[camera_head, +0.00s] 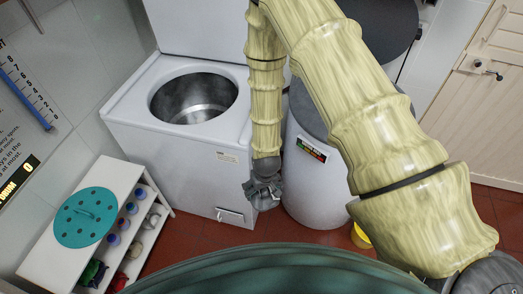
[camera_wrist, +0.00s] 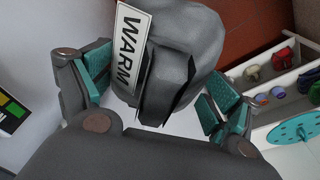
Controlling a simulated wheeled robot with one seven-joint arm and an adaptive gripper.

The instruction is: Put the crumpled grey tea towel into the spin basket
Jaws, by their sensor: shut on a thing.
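My gripper (camera_head: 262,178) hangs in front of the white machine, near its right front corner. It is shut on the crumpled grey tea towel (camera_head: 265,194), which bunches below the fingers. In the wrist view the grey towel (camera_wrist: 190,45) shows between the teal-padded fingers. An open steel drum (camera_head: 195,97) is in the top of the white machine, up and left of my gripper. A round white tub (camera_head: 318,185) stands to the right of my gripper; my arm hides much of its top. I cannot tell which of the two holds the spin basket.
A white shelf (camera_head: 148,205) with a teal perforated disc (camera_head: 86,217) and small coloured items stands at the lower left. A yellow object (camera_head: 361,236) is on the red tiled floor (camera_head: 205,240). A raised dark round lid (camera_head: 385,25) is behind my arm.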

